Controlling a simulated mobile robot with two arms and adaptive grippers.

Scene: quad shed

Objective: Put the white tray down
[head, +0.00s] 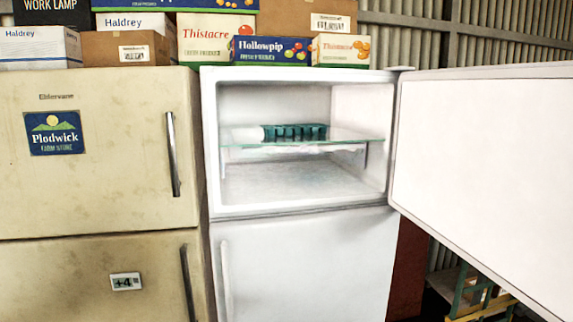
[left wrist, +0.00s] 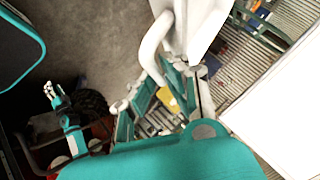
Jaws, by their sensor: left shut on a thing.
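My left gripper (left wrist: 172,82) shows in the left wrist view, its fingers reaching up from the teal wrist housing. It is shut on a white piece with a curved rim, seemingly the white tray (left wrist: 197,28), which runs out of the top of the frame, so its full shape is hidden. The head view shows neither gripper. A small teal and white hand-like part (left wrist: 60,108) at the left of the left wrist view may be my right gripper. Its jaws are too small to judge.
The white fridge (head: 305,262) has its upper door (head: 485,165) wide open to the right. Inside, a teal slotted container (head: 298,132) and a white item sit on a glass shelf (head: 350,140). A closed cream fridge (head: 95,190) stands left. Boxes (head: 270,50) line the fridge tops.

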